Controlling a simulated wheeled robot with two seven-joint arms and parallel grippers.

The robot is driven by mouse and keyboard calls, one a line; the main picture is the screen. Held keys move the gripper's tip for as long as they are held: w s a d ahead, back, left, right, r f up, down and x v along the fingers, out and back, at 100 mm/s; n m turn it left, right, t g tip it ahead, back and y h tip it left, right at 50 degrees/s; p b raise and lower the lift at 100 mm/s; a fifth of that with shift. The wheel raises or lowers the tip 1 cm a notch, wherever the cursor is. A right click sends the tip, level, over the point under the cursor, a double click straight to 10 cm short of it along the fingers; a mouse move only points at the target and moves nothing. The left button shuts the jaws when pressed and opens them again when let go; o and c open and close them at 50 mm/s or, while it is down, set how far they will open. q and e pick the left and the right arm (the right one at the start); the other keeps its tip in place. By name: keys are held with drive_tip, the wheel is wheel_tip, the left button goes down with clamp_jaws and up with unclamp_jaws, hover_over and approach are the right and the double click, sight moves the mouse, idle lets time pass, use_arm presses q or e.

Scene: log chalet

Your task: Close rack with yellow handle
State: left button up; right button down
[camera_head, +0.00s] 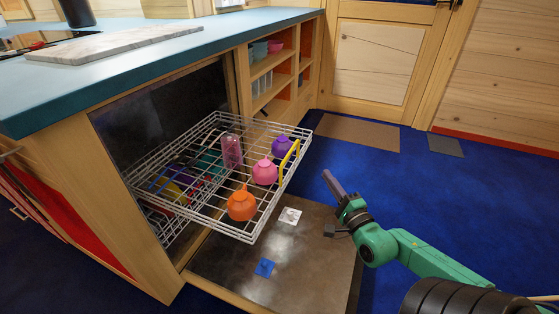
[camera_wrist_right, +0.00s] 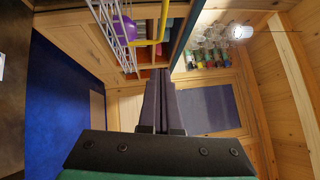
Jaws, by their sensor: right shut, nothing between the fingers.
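The wire rack (camera_head: 215,215) is pulled out of the dishwasher over its lowered door. The yellow handle (camera_head: 289,161) is on the rack's right-hand front edge; it also shows in the right wrist view (camera_wrist_right: 150,43), just beyond my fingers. The rack holds an orange cup (camera_head: 241,205), a pink cup (camera_head: 265,172), a purple cup (camera_head: 282,145) and a clear pinkish glass (camera_head: 231,150). My right gripper (camera_head: 327,175) is shut and empty, to the right of the handle and apart from it in the head view. In the right wrist view its fingers (camera_wrist_right: 161,85) are together. My left gripper is out of view.
The lowered dishwasher door (camera_head: 310,260) lies under the rack, with blue and white tablets on it. A lower rack (camera_head: 160,222) sits inside. A teal counter (camera_head: 150,70) is above. Open shelves (camera_head: 272,65) stand behind. Blue floor to the right is clear.

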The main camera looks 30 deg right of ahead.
use_arm(q)
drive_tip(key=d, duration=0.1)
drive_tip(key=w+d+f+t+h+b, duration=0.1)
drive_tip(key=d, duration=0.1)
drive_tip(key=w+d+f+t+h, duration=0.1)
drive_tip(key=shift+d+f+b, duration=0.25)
drive_tip(key=shift+b, duration=0.15)
use_arm(e)
drive_tip(key=a+x, duration=0.2)
drive_tip(key=x, duration=0.9)
drive_tip(key=shift+w+a+r, duration=0.2)
drive_tip(key=shift+w+a, duration=0.05)
drive_tip(key=shift+w, duration=0.2)
drive_tip(key=shift+w+a, duration=0.1)
